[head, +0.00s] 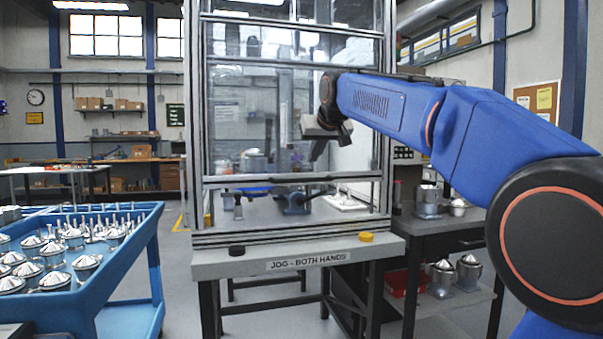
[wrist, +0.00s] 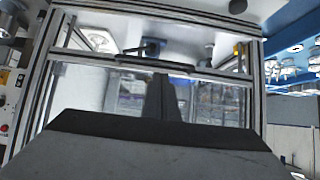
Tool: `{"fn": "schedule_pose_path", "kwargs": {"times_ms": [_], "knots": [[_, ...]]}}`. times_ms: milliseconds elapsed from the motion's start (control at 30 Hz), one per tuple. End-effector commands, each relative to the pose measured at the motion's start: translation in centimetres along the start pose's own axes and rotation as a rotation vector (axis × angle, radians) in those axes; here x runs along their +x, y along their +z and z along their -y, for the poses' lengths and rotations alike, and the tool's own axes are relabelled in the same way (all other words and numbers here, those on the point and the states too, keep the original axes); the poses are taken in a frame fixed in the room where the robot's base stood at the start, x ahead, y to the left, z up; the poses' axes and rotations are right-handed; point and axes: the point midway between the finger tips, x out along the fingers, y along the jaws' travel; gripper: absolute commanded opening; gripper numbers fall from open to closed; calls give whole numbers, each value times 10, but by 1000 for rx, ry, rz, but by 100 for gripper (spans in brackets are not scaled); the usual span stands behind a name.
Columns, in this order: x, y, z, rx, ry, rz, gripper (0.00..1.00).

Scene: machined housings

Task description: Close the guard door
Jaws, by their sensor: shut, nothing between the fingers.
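The guard door (head: 232,125) is a clear panel in a metal frame on the front of the machine cabinet. Its bottom rail carries a dark handle (head: 290,181). The rail sits above the cabinet's sill, with an open gap under it. My gripper (head: 319,155) is shut and empty, in front of the panel a little above the handle, its fingers pointing down. In the wrist view the closed fingers (wrist: 161,98) reach toward the handle bar (wrist: 153,64). I cannot tell whether they touch it.
A vise (head: 295,201) and a blue part show inside the gap. The front ledge (head: 300,262) has a black button and a yellow button. A blue cart (head: 150,225) with metal parts stands left. A dark bench (head: 440,232) with housings stands right, beneath my arm.

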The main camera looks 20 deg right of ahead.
Motion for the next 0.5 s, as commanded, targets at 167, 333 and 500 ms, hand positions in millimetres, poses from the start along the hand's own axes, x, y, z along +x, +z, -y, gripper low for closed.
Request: {"fn": "schedule_pose_path", "kwargs": {"times_ms": [167, 333, 500], "knots": [[12, -39, 3, 0, -2, -41, 0], [19, -48, 4, 1, -2, -51, 0], [37, -48, 4, 1, -2, -50, 0]]}}
